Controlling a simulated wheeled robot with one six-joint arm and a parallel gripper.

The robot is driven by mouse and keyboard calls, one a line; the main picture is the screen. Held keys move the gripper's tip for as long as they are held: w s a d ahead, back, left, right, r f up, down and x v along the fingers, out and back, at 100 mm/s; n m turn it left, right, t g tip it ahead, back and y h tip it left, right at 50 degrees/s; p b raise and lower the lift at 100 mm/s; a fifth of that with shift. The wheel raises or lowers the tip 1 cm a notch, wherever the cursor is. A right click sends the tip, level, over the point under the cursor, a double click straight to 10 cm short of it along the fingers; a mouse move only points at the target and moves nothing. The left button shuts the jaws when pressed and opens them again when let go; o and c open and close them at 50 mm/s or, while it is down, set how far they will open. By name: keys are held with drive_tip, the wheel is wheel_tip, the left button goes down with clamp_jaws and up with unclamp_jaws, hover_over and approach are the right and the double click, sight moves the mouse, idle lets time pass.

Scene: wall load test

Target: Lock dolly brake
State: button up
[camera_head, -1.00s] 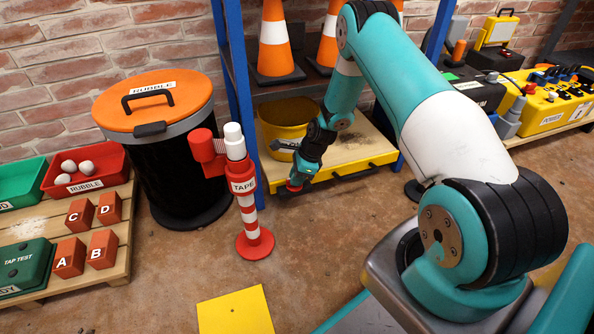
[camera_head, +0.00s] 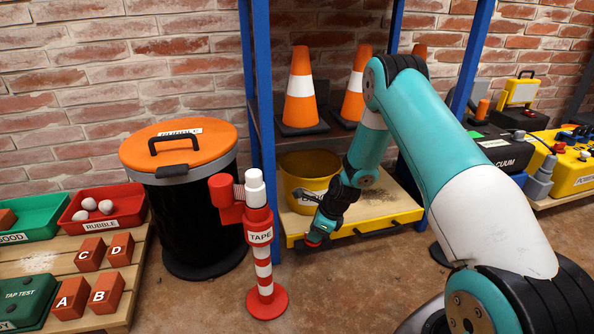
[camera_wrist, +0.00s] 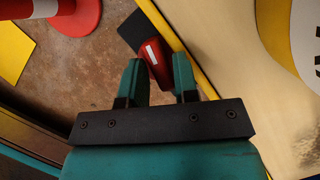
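The dolly (camera_head: 372,212) is a low wooden platform with a yellow front edge and a black handle. It stands under the blue rack and bears a yellow bucket (camera_head: 303,192). In the wrist view, its pale deck and yellow edge (camera_wrist: 203,80) run along the right. A red brake pedal (camera_wrist: 154,66) with a white mark sits by that edge, on or beside a black part. My gripper (camera_wrist: 158,74) is open, its two teal fingers apart with the pedal at and just beyond their tips. In the head view, my gripper (camera_head: 318,232) is low at the dolly's front; contact cannot be told.
A red-and-white tape post (camera_head: 262,250) stands left of my gripper. A black bin with an orange lid (camera_head: 185,143) is behind it. A pallet with red blocks (camera_head: 92,254) is at far left. Blue rack posts (camera_head: 263,100) rise beside the dolly. Some floor in front is clear.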

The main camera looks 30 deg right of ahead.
drive_tip(key=shift+f+m+b, duration=0.35)
drive_tip(key=shift+m+b, duration=0.05)
drive_tip(key=shift+b, duration=0.05)
drive_tip(key=a+p+v, duration=0.1)
drive_tip(key=p+v, duration=0.7)
drive_tip(key=v, duration=0.5)
drive_tip(key=s+a+r+n+p, duration=0.1)
drive_tip(key=a+r+n+p, duration=0.2)
drive_tip(key=a+r+n, duration=0.3)
drive_tip(key=s+a+r+n+y+p, duration=0.1)
drive_tip(key=a+r+n, duration=0.6)
drive_tip(key=r, duration=0.8)
drive_tip(key=shift+s+a+r+g+p, duration=0.25)
drive_tip(key=shift+s+a+g+p, duration=0.15)
drive_tip(key=shift+s+p, duration=0.5)
drive_tip(key=shift+w, duration=0.1)
